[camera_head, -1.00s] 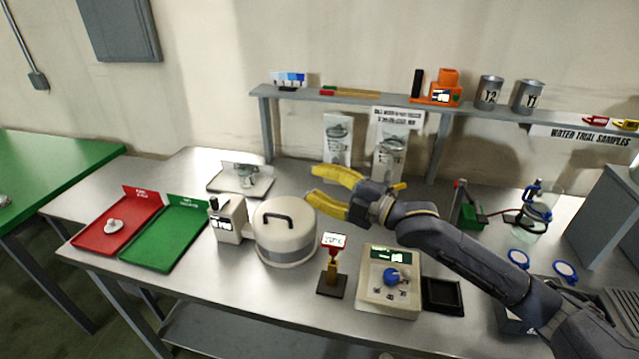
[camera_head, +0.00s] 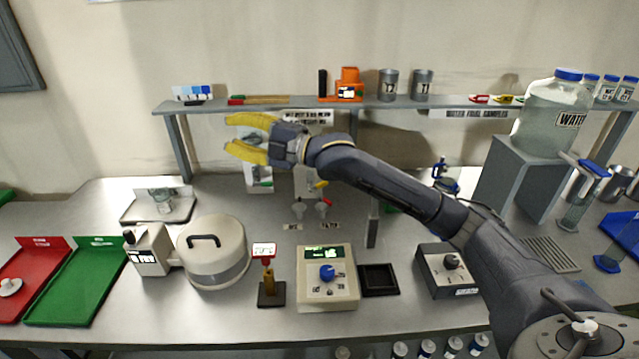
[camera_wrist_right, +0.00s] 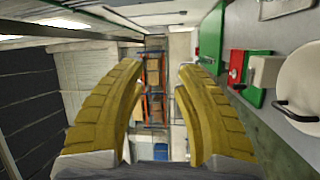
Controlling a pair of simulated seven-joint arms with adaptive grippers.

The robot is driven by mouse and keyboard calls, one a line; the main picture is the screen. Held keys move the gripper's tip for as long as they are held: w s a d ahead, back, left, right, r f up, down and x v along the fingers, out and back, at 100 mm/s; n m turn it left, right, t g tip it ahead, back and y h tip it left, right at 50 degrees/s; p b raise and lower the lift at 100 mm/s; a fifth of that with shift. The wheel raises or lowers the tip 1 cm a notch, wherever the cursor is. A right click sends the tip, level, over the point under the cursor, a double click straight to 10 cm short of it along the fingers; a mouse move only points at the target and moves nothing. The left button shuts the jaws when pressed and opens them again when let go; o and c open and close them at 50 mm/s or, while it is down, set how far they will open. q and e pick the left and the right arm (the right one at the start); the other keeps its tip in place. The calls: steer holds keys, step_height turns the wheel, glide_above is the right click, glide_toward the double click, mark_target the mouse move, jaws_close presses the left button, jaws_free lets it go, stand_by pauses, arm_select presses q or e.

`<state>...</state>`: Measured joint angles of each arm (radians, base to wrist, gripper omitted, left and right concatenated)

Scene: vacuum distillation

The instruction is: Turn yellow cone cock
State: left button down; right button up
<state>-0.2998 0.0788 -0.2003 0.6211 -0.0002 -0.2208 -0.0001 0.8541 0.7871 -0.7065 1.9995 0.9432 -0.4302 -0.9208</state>
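A small yellow handle (camera_head: 320,185), which looks like the yellow cone cock, shows just below my right forearm, in front of the back wall under the shelf. A red handle (camera_head: 327,202) sits just below it, and small pale cone-shaped parts (camera_head: 298,210) stand beneath. The vessels above these parts are partly hidden by my right arm. My right gripper (camera_head: 236,135) is raised left of the yellow handle, pointing left, apart from it. Its yellow fingers are open and empty, also in the right wrist view (camera_wrist_right: 162,72). My left gripper is not in view.
A shelf (camera_head: 270,104) with cans and an orange device (camera_head: 348,88) runs behind my right gripper. Below stand a round lidded pot (camera_head: 213,258), a scale-like device (camera_head: 327,290) and a sign stand (camera_head: 268,285). Red and green trays (camera_head: 75,290) lie left. A water bottle (camera_head: 553,115) stands right.

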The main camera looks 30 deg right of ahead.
steer(key=w+d+r+m+h, duration=0.2)
steer(key=w+d+m+h, duration=0.2)
steer(key=w+d, duration=0.45)
steer(key=m+g+h, duration=0.4)
steer(key=m+g, duration=0.2)
steer(key=g, duration=0.1)
glide_above(318, 186)
steer(key=w+d, duration=0.2)
steer(key=w, duration=0.2)
step_height(318, 186, down, 4)
steer(key=shift+r, duration=0.2)
steer(key=s+d+f+m+g+h, duration=0.1)
steer(key=s+d+f+g, duration=0.4)
steer(key=s+d+f, duration=0.15)
steer(key=shift+m, duration=0.3)
steer(key=x, duration=1.7)
steer(key=shift+s+a+r, duration=0.1)
steer(key=shift+a, duration=0.25)
steer(key=shift+c, duration=0.3)
jaws_close()
